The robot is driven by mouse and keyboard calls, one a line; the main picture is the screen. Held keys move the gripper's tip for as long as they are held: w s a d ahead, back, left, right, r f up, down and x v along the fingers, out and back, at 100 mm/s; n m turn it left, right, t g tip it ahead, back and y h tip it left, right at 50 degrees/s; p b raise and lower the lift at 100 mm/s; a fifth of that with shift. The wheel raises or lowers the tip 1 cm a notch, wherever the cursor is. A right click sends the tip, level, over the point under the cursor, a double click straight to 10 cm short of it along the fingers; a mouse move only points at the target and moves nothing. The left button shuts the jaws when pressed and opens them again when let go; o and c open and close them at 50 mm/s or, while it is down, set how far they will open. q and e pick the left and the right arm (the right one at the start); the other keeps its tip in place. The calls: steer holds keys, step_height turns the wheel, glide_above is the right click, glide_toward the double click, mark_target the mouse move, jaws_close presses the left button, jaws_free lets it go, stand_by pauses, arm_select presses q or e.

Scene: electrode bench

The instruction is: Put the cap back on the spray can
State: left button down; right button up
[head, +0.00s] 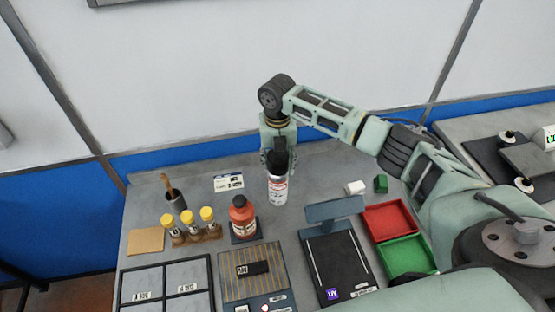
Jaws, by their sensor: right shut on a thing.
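The spray can (278,190) is a white and grey cylinder with a printed label, standing upright near the back middle of the bench. My right gripper (277,162) comes down from above, directly over the top of the can. It is shut on a dark piece, which looks like the cap (278,161). The cap is at the top of the can; whether it is seated or just above cannot be told, as the fingers partly hide it. My left gripper is not in view.
Left of the can are an orange-red bottle (242,216), yellow-capped vials (190,224) and a dark cup (174,199) with a brush. To the right are a black scale (340,265), a red tray (390,220), a green tray (405,256) and small blocks (356,187).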

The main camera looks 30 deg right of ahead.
steer(key=shift+p, duration=0.3)
stand_by(0.4)
steer(key=shift+f+p, duration=0.15)
steer(key=shift+p, duration=0.25)
stand_by(1.1)
steer(key=o, duration=0.8)
steer(key=shift+o, duration=0.2)
steer(key=o, duration=0.5)
steer(key=shift+c, duration=0.2)
